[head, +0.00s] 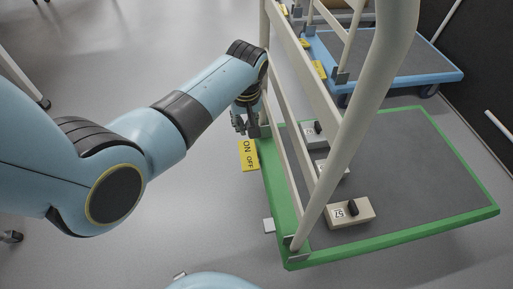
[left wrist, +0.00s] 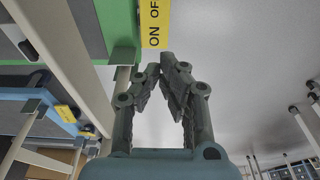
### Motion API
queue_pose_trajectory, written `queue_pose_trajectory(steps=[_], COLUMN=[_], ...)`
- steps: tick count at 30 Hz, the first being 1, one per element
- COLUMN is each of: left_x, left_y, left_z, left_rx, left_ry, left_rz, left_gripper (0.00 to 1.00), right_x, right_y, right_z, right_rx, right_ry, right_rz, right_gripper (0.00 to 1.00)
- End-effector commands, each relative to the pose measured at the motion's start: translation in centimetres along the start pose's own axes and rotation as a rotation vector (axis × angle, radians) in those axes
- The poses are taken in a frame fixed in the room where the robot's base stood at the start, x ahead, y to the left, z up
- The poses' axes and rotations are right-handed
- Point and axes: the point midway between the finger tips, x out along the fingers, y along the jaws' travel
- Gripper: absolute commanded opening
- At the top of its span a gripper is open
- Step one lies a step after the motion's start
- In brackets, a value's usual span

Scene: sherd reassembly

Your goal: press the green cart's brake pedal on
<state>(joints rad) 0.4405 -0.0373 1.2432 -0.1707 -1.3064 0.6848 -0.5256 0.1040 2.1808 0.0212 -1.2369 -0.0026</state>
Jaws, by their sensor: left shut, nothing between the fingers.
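The green cart (head: 400,235) has a grey deck and a green rim. A yellow ON/OFF label (head: 249,156) is at its left edge; the label (left wrist: 154,22) also shows at the top of the left wrist view. My left gripper (head: 246,129) is just beyond the label, beside the cart's far left corner. In the left wrist view its fingers (left wrist: 163,66) are shut with nothing between them. My right gripper is not in view.
The cart's cream handle frame (head: 350,135) rises along its left side, close to my left arm. Small boxes (head: 347,213) lie on the deck. A blue cart (head: 400,65) stands behind. The floor (head: 210,205) to the left is clear.

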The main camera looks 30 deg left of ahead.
Motion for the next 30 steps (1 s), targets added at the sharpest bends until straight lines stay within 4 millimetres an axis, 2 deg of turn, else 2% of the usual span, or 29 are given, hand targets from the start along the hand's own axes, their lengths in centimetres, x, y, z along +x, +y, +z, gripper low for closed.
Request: queue_pose_trajectory(steps=[1,3,13,17,20,27,30], left_x=[0.5,0.3,0.0,0.5,1.7,6.4,7.2], left_y=[0.5,0.9,1.1,1.0,1.0,0.9,1.0], left_z=[-0.3,-0.8,-1.2,-1.2,-1.1,-0.9,-1.0], left_rx=[0.0,-0.001,-0.001,-0.001,-0.001,0.0,0.0], left_ry=[0.004,0.011,0.017,0.016,0.014,0.01,0.012], left_rz=[0.005,0.011,0.015,0.014,0.012,0.008,0.011], left_gripper=[0.0,0.0,0.0,0.0,0.0,0.0,0.0], right_x=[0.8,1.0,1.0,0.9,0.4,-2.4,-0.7], right_y=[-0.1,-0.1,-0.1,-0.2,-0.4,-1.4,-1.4], right_z=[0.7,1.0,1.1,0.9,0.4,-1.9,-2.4], right_rx=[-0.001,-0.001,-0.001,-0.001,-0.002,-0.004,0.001], right_ry=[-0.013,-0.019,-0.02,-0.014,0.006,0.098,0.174], right_rz=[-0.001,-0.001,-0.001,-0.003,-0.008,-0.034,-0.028], right_gripper=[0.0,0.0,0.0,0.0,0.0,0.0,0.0])
